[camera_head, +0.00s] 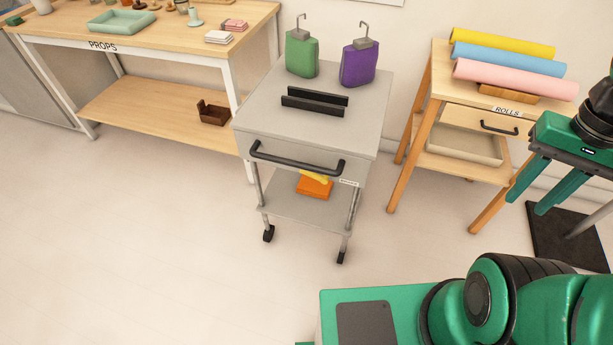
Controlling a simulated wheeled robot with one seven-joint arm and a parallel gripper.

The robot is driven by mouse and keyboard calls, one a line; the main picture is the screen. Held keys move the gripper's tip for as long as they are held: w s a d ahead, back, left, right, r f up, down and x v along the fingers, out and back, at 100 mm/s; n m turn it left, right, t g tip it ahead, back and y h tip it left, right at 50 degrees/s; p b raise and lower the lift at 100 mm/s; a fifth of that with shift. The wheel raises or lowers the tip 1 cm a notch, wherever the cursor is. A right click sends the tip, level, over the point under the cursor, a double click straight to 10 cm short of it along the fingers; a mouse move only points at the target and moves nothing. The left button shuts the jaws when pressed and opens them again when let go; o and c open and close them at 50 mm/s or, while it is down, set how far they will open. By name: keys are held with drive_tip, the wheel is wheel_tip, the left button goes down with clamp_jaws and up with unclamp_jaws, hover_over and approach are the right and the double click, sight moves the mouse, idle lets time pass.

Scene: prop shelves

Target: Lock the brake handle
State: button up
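A grey cart (368,122) stands in the middle on casters. A black bar handle (297,160) runs along its front edge. I cannot tell for sure which part is the brake handle; no part is marked as one that I can read. Two short black parallel rails (314,101) lie on its top. A green body with a bent grey rod (301,55) and a similar purple one (359,64) stand at the back of the top. My gripper (529,205) is at the right, well apart from the cart, its two green fingers spread with nothing between them.
At the left is a wooden props table (160,50) with trays and small objects. At the right is a wooden stand (436,86) with coloured rolls and a drawer. A black floor plate (560,243) with a pole is at far right. Floor in front of the cart is clear.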

drive_tip(key=w+a+n+t+h, duration=0.1)
drive_tip(key=w+a+n, duration=0.25)
drive_tip(key=w, duration=0.35)
drive_tip(key=w+a+n+t, duration=0.2)
drive_tip(key=w+a, duration=0.3)
drive_tip(key=w, duration=0.2)
drive_tip(key=n+t+h, duration=0.5)
drive_tip(key=n+t, duration=0.7)
drive_tip(key=t, duration=0.2)
approach(308, 175)
drive_tip(key=x, duration=0.8)
